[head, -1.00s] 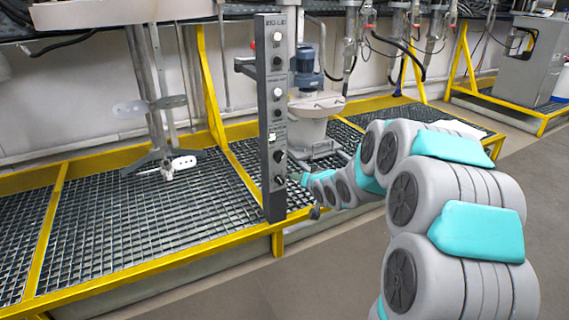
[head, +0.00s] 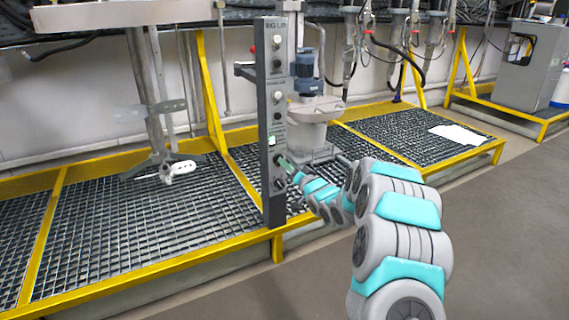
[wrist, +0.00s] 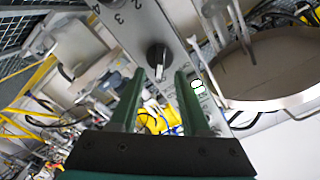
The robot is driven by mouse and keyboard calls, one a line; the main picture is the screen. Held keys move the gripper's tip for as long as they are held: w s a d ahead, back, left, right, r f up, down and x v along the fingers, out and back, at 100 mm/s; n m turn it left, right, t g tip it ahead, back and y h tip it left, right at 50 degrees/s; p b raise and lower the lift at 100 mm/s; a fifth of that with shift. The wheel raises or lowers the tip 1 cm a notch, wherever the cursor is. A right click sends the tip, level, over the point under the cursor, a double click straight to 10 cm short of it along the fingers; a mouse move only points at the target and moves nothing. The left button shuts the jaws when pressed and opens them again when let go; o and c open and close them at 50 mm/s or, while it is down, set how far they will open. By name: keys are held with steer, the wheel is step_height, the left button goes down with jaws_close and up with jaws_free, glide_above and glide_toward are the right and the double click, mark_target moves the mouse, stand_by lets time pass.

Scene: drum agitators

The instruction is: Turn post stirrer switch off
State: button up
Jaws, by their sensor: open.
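The post (head: 273,130) is a tall dark grey panel with a column of knobs, buttons and a small green-lit display (head: 271,140). My gripper (head: 284,160) is at the lower half of the post, close to its front face. In the wrist view my gripper (wrist: 163,100) is open, with a green finger on each side. A black rotary switch (wrist: 157,58) with a pale pointer lies just beyond the fingertips, roughly between them. Numbers are printed near another dial at the top of the panel. Whether a fingertip touches the switch I cannot tell.
Yellow-framed grating platforms (head: 130,235) surround the post. A stirrer with paddles (head: 160,160) stands at left, and a blue motor (head: 308,75) on a drum lid (head: 316,108) is behind the post. Grey floor (head: 500,230) is free at right.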

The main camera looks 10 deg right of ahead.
steer(key=shift+x, duration=1.4)
steer(key=shift+f, duration=0.1)
jaws_close()
